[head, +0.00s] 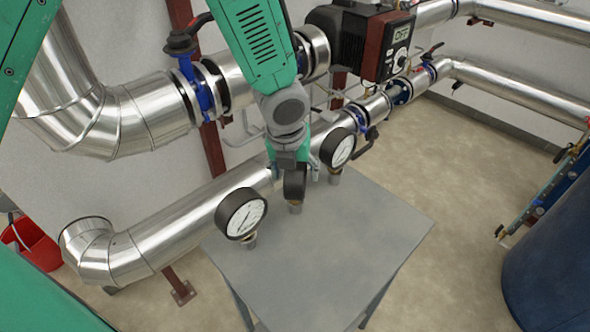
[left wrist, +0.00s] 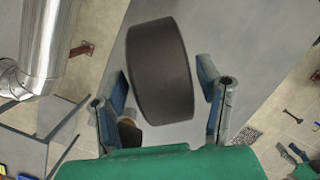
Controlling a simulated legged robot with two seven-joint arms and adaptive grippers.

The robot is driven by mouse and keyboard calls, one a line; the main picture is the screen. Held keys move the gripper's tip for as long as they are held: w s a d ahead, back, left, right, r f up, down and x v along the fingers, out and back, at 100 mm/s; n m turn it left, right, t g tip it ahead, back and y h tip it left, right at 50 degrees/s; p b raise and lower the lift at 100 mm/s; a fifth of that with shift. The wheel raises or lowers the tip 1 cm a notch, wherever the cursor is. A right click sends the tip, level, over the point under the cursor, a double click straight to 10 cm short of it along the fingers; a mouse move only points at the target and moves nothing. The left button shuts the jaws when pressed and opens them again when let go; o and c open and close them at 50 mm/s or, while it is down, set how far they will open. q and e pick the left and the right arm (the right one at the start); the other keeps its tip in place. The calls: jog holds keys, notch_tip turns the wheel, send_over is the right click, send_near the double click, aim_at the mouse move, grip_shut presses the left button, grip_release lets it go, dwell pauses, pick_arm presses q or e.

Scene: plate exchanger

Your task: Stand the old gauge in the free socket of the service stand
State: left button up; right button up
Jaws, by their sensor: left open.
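The service stand (head: 350,250) is a grey flat-topped table beside the pipes. Three black-cased gauges stand upright on it: a left gauge (head: 242,214) and a right gauge (head: 338,148) with white dials showing, and a middle gauge (head: 295,184) seen nearly edge-on. I cannot tell which one is the old gauge. My left gripper (head: 293,168) points down over the middle gauge. In the left wrist view a dark gauge case (left wrist: 162,75) lies between its two open fingers, with gaps on both sides. No free socket can be made out.
A red bucket (head: 32,240) is at the far left and a dark blue tank (head: 555,255) at the right. The front of the stand top is clear.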

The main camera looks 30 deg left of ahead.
pick_arm(q)
jog(key=shift+r, duration=0.2)
jog(key=v, duration=1.1)
jog(key=shift+a+r, duration=0.1)
jog(key=shift+r, duration=0.15)
jog(key=shift+s, duration=0.1)
